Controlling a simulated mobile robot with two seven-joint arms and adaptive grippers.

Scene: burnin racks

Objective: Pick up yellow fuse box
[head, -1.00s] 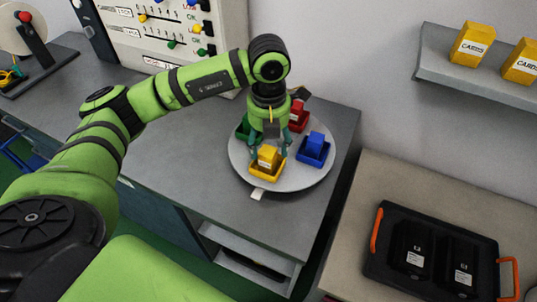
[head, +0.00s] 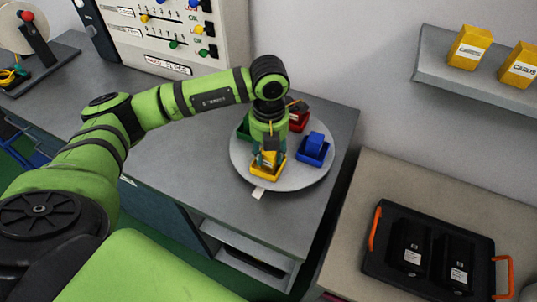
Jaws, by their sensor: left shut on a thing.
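The yellow fuse box (head: 269,158) is a small yellow block with a white label. It sits in or just above a yellow tray (head: 267,173) at the front of a round grey turntable (head: 296,179). My left gripper (head: 268,156) points down over it and is shut on it. The gripper hides part of the box, so I cannot tell whether it still touches the tray. My right gripper is not in view.
On the turntable are a blue box in a blue tray (head: 313,150), a red tray (head: 298,122) and a partly hidden green tray (head: 243,129). A control panel (head: 165,36) stands behind. A black tray with orange handles (head: 380,258) lies at right, below a shelf (head: 440,62).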

